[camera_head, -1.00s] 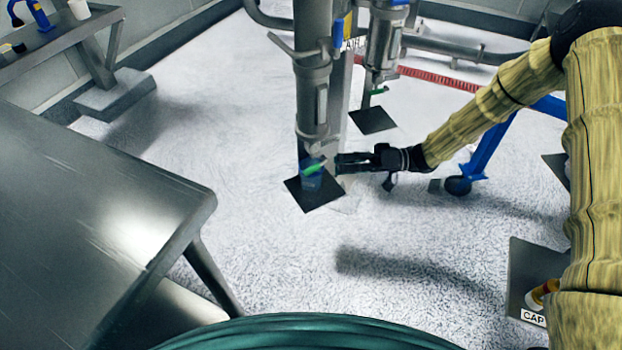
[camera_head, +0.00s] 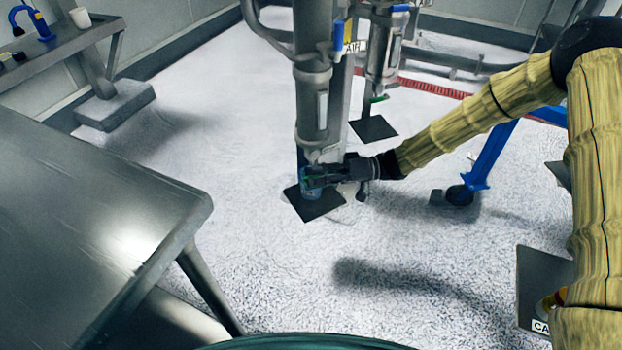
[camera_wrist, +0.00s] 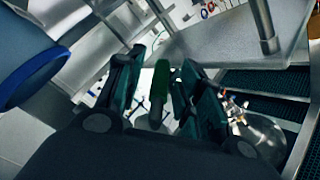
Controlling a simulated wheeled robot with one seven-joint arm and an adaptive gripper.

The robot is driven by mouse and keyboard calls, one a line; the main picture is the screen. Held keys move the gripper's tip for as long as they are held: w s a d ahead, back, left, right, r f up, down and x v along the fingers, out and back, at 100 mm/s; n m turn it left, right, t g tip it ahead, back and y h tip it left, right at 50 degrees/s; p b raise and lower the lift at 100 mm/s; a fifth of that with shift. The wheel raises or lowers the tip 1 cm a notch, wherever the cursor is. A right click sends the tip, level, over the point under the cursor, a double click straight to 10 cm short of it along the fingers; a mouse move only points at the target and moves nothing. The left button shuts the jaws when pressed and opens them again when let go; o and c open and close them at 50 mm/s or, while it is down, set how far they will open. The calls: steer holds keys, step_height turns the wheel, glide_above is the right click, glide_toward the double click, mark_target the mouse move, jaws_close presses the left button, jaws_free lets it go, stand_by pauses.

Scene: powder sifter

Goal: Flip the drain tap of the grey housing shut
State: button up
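The tall grey housing (camera_head: 312,95) stands upright in the middle of the head view. Its green drain tap handle (camera_wrist: 160,82) shows in the wrist view between my two fingers, with a gap on each side. My gripper (camera_head: 308,179) is at the bottom of the housing and covers most of the tap there. It also shows in the wrist view (camera_wrist: 159,75), its fingers apart on either side of the handle. A blue cup (camera_head: 312,195) stands under the outlet on a dark square plate (camera_head: 328,204), partly hidden by my gripper.
A second, smaller grey housing (camera_head: 382,60) with its own green tap (camera_head: 378,99) stands behind, over another dark plate (camera_head: 373,129). A steel table (camera_head: 90,230) fills the left. A blue-legged frame (camera_head: 490,155) stands right. Open floor lies in front.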

steer(key=shift+s+a, duration=0.15)
steer(key=shift+a, duration=0.35)
jaws_close()
